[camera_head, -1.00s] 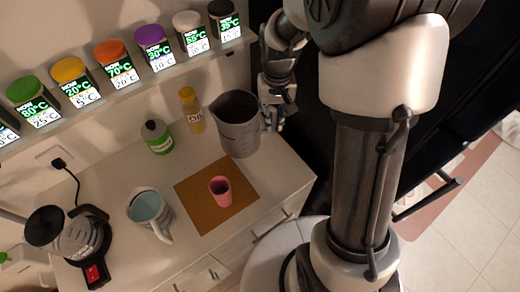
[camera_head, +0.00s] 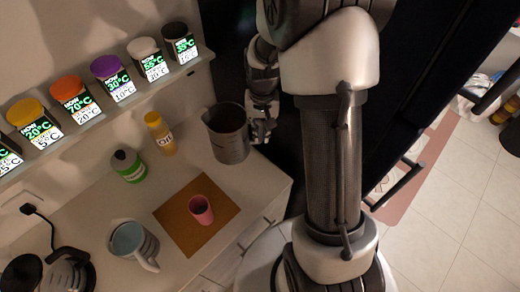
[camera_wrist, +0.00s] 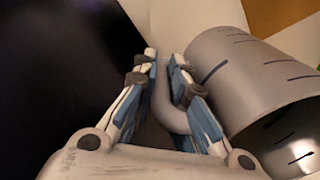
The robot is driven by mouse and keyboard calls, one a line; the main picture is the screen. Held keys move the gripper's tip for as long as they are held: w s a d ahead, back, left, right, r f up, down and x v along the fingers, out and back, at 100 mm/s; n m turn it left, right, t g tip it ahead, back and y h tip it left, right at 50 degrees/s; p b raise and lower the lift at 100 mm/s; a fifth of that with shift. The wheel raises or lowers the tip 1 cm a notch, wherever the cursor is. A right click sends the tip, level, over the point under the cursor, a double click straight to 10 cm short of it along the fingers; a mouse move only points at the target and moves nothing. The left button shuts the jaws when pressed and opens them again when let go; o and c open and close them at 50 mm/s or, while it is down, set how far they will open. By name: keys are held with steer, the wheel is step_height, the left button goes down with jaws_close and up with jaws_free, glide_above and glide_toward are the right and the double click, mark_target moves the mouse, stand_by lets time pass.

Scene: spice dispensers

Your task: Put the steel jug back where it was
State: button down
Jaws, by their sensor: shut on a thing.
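The steel jug (camera_head: 228,145), a grey measuring jug with dark marks and a dark inside, is upright at the back right of the counter in the head view. I cannot tell whether its base touches the counter. In the wrist view the jug (camera_wrist: 235,70) is on the right, and its curved handle (camera_wrist: 168,108) lies between the fingers. My gripper (camera_wrist: 163,62) is shut on this handle. In the head view my gripper (camera_head: 256,128) is at the jug's right side. Dark contents seem to show inside the jug.
An oil bottle (camera_head: 160,138) and a green-labelled bottle (camera_head: 129,168) stand left of the jug. A pink cup (camera_head: 201,211) stands on a brown mat (camera_head: 178,211) in front. A blue-grey jug (camera_head: 131,242) is front left. A shelf with spice dispensers (camera_head: 110,80) runs behind.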

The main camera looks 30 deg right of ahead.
step_height(320, 180, down, 9)
steer(key=b, duration=0.1)
steer(key=shift+r+b, duration=0.2)
steer(key=shift+b, duration=0.1)
steer(key=shift+f, duration=0.2)
steer(key=c, duration=1.6)
jaws_free()
steer(key=shift+c, duration=0.2)
